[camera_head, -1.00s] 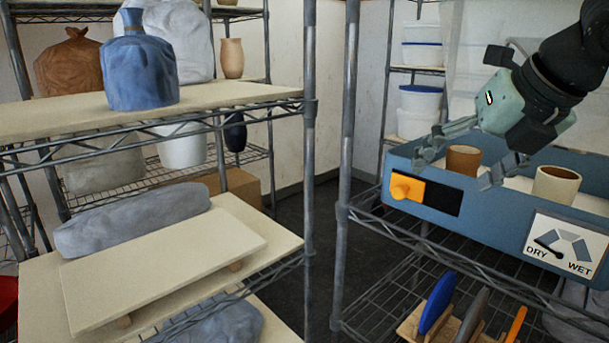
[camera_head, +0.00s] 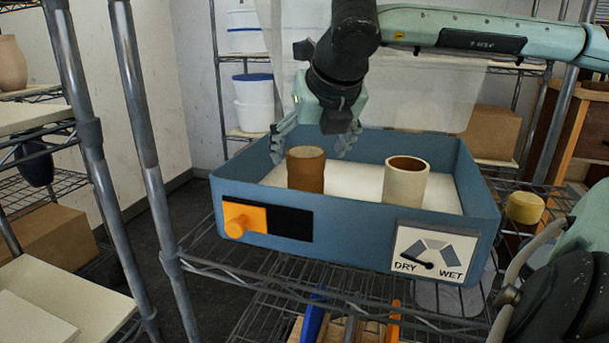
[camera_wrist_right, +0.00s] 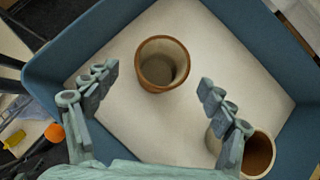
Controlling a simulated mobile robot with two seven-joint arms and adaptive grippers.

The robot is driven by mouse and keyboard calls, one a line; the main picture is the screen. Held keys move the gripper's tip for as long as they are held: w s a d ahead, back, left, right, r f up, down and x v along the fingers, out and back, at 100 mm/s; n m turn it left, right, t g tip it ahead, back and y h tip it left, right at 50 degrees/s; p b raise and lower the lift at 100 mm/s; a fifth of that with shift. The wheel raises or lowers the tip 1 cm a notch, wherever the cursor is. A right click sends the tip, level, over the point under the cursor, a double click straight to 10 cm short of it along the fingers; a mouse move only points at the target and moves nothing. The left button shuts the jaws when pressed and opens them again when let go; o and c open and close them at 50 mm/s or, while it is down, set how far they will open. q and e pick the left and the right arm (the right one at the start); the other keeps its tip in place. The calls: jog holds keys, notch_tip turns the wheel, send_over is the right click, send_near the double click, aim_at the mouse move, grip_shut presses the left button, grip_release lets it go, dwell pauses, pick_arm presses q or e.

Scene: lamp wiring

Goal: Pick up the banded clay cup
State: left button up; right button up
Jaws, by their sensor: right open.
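A brown clay cup (camera_head: 306,170) stands upright in the blue-walled tray (camera_head: 345,247), left of a cream cup (camera_head: 406,184) with a brown inside. I cannot make out clear bands on either. My right gripper (camera_head: 314,146) is open and empty, its fingers pointing down above and behind the brown cup. In the right wrist view a brown-rimmed cup (camera_wrist_right: 162,64) stands just beyond the gap between the open fingers (camera_wrist_right: 155,90), apart from them. The cream cup (camera_wrist_right: 257,155) is at lower right, partly behind a finger. My left gripper is out of view.
A yellow sponge-like block (camera_head: 525,207) is right of the tray. Shelf posts (camera_head: 140,130) stand at left.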

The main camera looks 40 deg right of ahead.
jog(key=p+x, duration=0.1)
jog(key=x, duration=0.3)
jog(key=shift+w+d+f, duration=0.15)
jog(key=shift+w+f, duration=0.1)
jog(key=shift+f, duration=0.05)
jog(key=c, duration=1.4)
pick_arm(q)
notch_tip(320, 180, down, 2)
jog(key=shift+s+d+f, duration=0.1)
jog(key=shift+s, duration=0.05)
pick_arm(e)
jog(key=shift+r, duration=0.1)
jog(key=shift+c, duration=0.4)
jog(key=shift+r, duration=0.1)
